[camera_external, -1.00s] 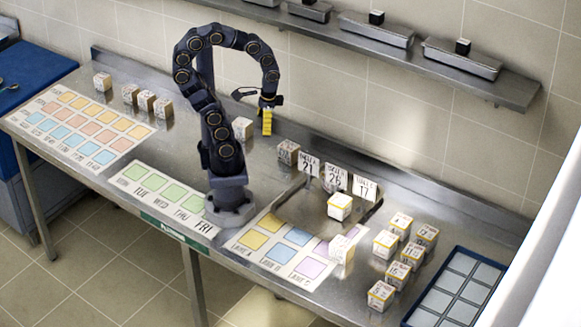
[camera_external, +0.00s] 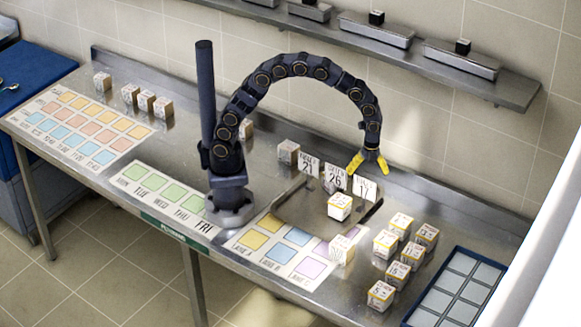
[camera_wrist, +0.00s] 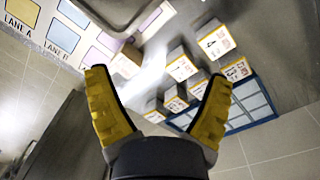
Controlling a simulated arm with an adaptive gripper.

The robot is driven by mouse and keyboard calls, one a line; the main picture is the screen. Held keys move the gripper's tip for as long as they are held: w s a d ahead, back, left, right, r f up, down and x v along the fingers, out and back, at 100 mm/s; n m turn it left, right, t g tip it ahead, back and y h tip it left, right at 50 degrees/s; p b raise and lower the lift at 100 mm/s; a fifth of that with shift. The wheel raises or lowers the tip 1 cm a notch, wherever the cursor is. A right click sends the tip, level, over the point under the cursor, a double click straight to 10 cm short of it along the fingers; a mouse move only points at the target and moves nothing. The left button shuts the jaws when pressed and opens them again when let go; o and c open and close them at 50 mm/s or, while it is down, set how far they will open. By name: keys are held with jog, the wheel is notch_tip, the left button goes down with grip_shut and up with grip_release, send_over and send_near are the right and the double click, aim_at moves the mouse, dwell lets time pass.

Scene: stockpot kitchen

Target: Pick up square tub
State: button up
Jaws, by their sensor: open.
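Several square white tubs with yellow edging and printed numbers stand in a loose cluster at the right of the steel counter, including a front one (camera_external: 381,296) and a back one (camera_external: 401,224). In the wrist view the cluster lies ahead, between and beyond the fingers, with one tub (camera_wrist: 181,67) near the middle. Another similar tub (camera_external: 340,207) sits on the steel tray. Which tub is meant cannot be told. My gripper (camera_external: 369,171) is open and empty, high near the number 17 card, behind and left of the cluster. Its yellow fingers are spread wide in the wrist view (camera_wrist: 158,76).
Upright number cards (camera_external: 335,178) stand along the tray's back edge. A lane mat (camera_external: 267,254) with a box (camera_external: 342,250) on it lies left of the cluster. A blue compartment tray (camera_external: 420,317) lies to the right. The wall shelf (camera_external: 490,83) hangs behind.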

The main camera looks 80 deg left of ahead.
aim_at(387, 238)
jog(key=w+d+f+m, duration=0.1)
jog(key=d+f+m, duration=0.1)
jog(key=d+f, duration=0.1)
jog(key=w+d+f+m, duration=0.2)
jog(key=d+f+m, duration=0.1)
jog(key=d+f, duration=0.1)
jog(key=w+d+f+m, duration=0.1)
jog(key=d+f+m, duration=0.2)
jog(key=f, duration=0.1)
jog(key=shift+w+d+f+t, duration=0.3)
jog(key=shift+w+d, duration=0.05)
jog(key=shift+d, duration=0.05)
notch_tip(387, 238, down, 8)
jog(key=shift+s+d+r, duration=0.1)
jog(key=shift+s, duration=0.05)
jog(key=c, duration=0.9)
